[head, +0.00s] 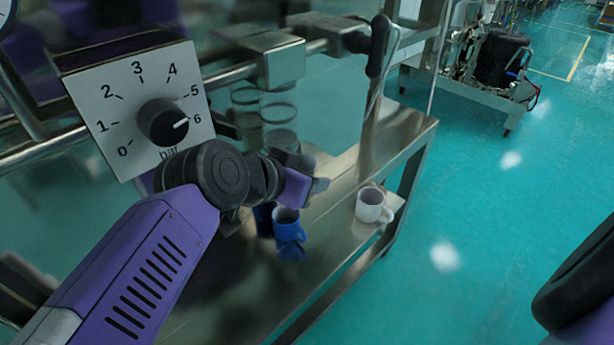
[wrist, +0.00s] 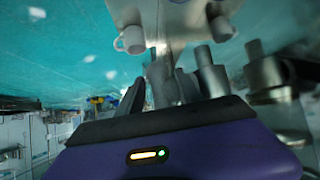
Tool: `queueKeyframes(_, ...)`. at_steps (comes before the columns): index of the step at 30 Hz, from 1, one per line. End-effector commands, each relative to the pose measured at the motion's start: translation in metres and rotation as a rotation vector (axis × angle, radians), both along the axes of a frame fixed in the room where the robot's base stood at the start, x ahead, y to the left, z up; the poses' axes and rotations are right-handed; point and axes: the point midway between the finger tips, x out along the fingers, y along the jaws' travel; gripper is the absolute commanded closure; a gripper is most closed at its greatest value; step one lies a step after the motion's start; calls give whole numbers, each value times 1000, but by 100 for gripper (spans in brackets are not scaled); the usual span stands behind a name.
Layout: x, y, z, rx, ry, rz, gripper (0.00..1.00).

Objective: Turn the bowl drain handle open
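A black lever handle (head: 379,45) stands upright at the end of the horizontal steel pipe in the head view, beside a clamp-like fitting. It looks like the drain handle, but I cannot be sure. My gripper (head: 316,186) is below and left of this handle, over the steel table and apart from the handle. In the wrist view my gripper (wrist: 155,85) shows dark and grey parts near steel cylinders. Its finger gap is unclear, and nothing held can be made out.
Glass cylinders (head: 280,112) are behind my wrist.

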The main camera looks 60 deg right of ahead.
Motion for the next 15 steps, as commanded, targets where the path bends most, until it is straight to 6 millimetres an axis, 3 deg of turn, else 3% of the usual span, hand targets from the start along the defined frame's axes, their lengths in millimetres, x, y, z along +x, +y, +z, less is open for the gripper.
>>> queueKeyframes(8,1,5,4,-1,-1,2,58)
queueKeyframes(15,4,36,26,-1,-2,5,58)
